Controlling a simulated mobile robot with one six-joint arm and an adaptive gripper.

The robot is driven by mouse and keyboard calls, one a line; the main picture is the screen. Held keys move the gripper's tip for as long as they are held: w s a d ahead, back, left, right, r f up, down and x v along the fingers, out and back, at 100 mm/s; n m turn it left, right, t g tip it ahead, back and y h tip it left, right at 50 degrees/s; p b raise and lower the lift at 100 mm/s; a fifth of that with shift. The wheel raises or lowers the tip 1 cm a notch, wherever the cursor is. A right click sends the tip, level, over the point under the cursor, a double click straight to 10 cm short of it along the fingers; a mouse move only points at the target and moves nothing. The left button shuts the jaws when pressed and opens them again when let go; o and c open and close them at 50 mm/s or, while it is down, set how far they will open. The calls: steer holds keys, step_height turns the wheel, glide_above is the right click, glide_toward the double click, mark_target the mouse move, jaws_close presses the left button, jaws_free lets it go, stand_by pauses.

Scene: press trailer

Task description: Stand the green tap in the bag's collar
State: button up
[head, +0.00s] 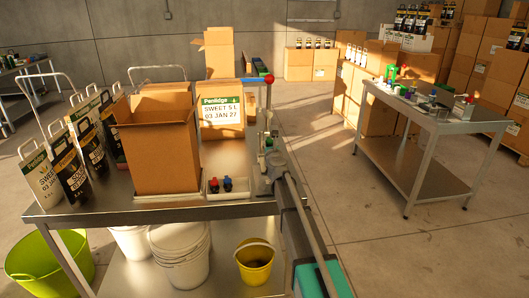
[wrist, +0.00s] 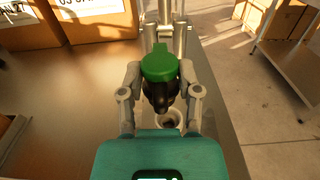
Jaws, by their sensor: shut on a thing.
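In the wrist view my gripper (wrist: 160,82) is shut on the green tap (wrist: 160,64), with a finger on each side. The tap's green top faces the camera and its dark lower part (wrist: 158,95) points toward the picture's bottom. A pale round ring with a dark middle, which looks like the bag's collar (wrist: 174,116), shows just beyond the tap's lower part and is partly covered by it. I cannot tell whether tap and ring touch. In the head view the gripper and tap are too small to make out clearly.
A metal post (wrist: 179,38) stands close behind the tap. An open carton (head: 157,145) stands on the steel table (head: 120,222), beside a white tray with red and blue taps (head: 228,184). Filled bags (head: 72,172) stand at left. A second table (head: 430,118) stands at right.

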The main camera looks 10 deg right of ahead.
steer(key=shift+w+d+f, duration=0.1)
steer(key=shift+w+d, duration=0.25)
steer(key=shift+w, duration=0.25)
steer(key=shift+f+b, duration=0.5)
steer(key=shift+b, duration=0.05)
steer(key=shift+f+b, duration=2.45)
steer(key=shift+f+b, duration=0.55)
steer(key=o, duration=0.9)
steer(key=shift+s, duration=0.2)
